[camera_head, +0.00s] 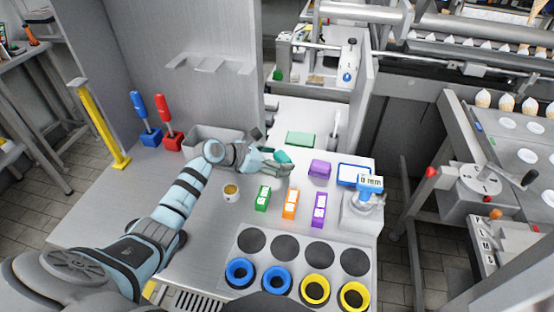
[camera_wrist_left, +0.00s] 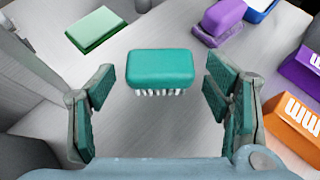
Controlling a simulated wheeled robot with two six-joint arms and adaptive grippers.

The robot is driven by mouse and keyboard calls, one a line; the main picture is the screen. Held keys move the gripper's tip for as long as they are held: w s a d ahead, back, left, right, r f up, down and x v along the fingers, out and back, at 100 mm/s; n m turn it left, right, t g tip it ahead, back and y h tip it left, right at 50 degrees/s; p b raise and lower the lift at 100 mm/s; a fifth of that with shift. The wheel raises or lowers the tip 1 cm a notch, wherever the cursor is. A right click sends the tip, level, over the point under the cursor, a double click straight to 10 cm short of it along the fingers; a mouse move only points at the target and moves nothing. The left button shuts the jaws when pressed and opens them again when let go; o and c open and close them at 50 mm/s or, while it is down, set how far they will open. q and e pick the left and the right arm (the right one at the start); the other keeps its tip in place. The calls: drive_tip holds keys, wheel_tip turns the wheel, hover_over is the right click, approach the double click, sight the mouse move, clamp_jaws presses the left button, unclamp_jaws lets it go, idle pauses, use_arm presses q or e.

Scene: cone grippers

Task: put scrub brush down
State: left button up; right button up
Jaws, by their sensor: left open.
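The scrub brush is a teal block with white bristles (camera_wrist_left: 160,70). In the left wrist view it lies between and slightly beyond my left gripper's fingers, with clear gaps on both sides. In the head view the brush (camera_head: 282,156) is partly hidden by the gripper. My left gripper (camera_head: 272,164) is open low over the steel table (camera_head: 130,220); its teal-padded fingers flank the brush in the left wrist view (camera_wrist_left: 160,98). I cannot tell whether the bristles touch the table. My right gripper is not in view.
A green flat block (camera_head: 300,139) and a purple block (camera_head: 320,168) are nearby. A grey bin (camera_head: 212,138) is behind my left arm.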

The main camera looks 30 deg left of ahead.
use_arm(q)
drive_tip(key=p+v, duration=0.3)
drive_tip(key=v, duration=0.9)
